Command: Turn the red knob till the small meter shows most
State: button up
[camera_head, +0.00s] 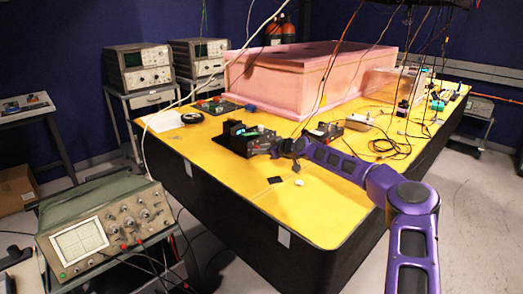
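My purple arm reaches in from the right over the yellow table (320,215). My gripper (275,150) is at its far end, low over the table, at the right side of a small dark device (236,128). This device stands upright and shows a small bluish lit patch, which may be the small meter; no reading can be made out. A dark board with green parts lies beside it, partly behind the gripper. I cannot make out a red knob; it may be hidden or too small. The fingers are too small and dark to tell open from shut, or whether they touch anything.
A large pink foam box (300,85) fills the table's back. A black square (275,180) and a small white piece (299,182) lie near the front. Cables hang from above. An oscilloscope (105,230) stands at lower left. The table's front corner is clear.

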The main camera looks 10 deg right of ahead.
jog(key=o, duration=0.3)
jog(key=v, duration=1.7)
jog(key=shift+s+d+r, duration=0.1)
jog(key=shift+s+r, duration=0.05)
